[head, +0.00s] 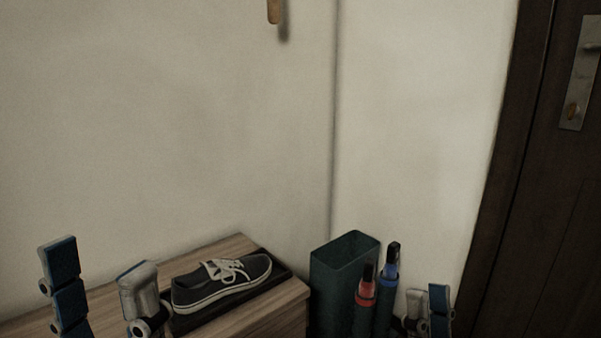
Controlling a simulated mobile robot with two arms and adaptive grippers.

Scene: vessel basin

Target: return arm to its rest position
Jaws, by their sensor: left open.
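My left gripper (100,290) is at the lower left, in front of the wooden cabinet top. Its two fingers stand well apart with nothing between them, so it is open and empty. My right gripper (427,306) shows only in part at the bottom, right of the dark green bin. Its fingers overlap in this view, and I cannot tell whether it is open or shut. The rest of both arms is mostly below the picture's edge.
A dark sneaker (222,282) with white laces sits on a black tray (286,272) on the wooden cabinet (262,318). A dark green bin (344,262) stands beside it. A red-banded (366,290) and a blue-banded (391,264) object stand near my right gripper. A dark door (560,220) is at right.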

